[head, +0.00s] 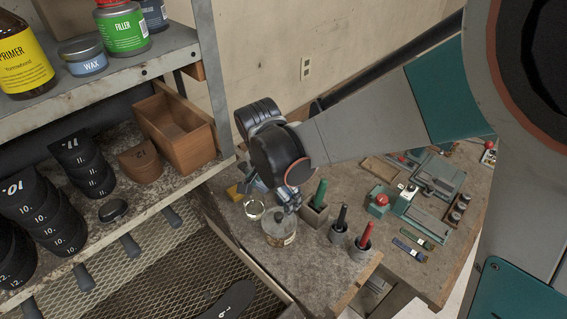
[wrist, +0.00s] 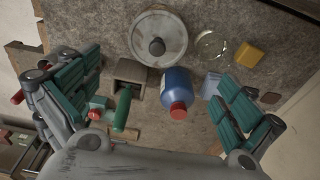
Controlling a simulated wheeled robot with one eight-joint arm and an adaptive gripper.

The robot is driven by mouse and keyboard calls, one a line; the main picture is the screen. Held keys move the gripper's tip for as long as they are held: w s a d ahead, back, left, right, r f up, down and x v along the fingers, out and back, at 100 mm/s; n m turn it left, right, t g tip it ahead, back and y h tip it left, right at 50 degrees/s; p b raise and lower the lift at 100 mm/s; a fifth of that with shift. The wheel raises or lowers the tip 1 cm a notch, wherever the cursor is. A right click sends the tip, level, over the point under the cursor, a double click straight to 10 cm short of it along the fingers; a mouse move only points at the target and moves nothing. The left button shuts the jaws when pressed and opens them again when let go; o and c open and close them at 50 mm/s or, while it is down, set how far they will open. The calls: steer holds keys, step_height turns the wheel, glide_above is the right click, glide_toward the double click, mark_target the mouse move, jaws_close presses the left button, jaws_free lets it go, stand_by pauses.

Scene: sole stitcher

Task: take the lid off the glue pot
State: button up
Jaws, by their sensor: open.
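The glue pot (head: 281,239) is a squat round pot with a brownish label, standing upright on the worn bench. In the wrist view its pale round lid (wrist: 175,33) shows from above with a dark central knob (wrist: 156,46); the lid sits on the pot. My gripper (head: 289,199) is above and just behind the pot in the head view, partly hiding its top. In the wrist view my gripper (wrist: 158,80) has its fingers spread wide and empty, with the lid beyond the fingertips, towards the top of the picture. Nothing touches the knob.
A blue bottle with red cap (wrist: 177,88) stands close to the pot, between my fingers in the picture. A grey holder with a green-handled tool (head: 319,196), more handled tools (head: 362,238), a glass dish (head: 254,209) and a yellow block (wrist: 249,55) stand nearby.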

mark_target(279, 215)
steer(key=f+b, duration=0.2)
steer(key=f, duration=0.1)
steer(key=f+b, duration=0.1)
steer(key=f, duration=0.3)
steer(key=d+f+b, duration=0.1)
steer(key=f+b, duration=0.1)
steer(key=f, duration=0.1)
steer(key=shift+w+d+f+b, duration=0.1)
steer(key=shift+w+f+b, duration=0.15)
steer(key=shift+w+b, duration=0.1)
steer(key=shift+r, duration=0.1)
steer(key=shift+c, duration=0.2)
steer(key=shift+s, duration=0.15)
steer(key=c, duration=1.6)
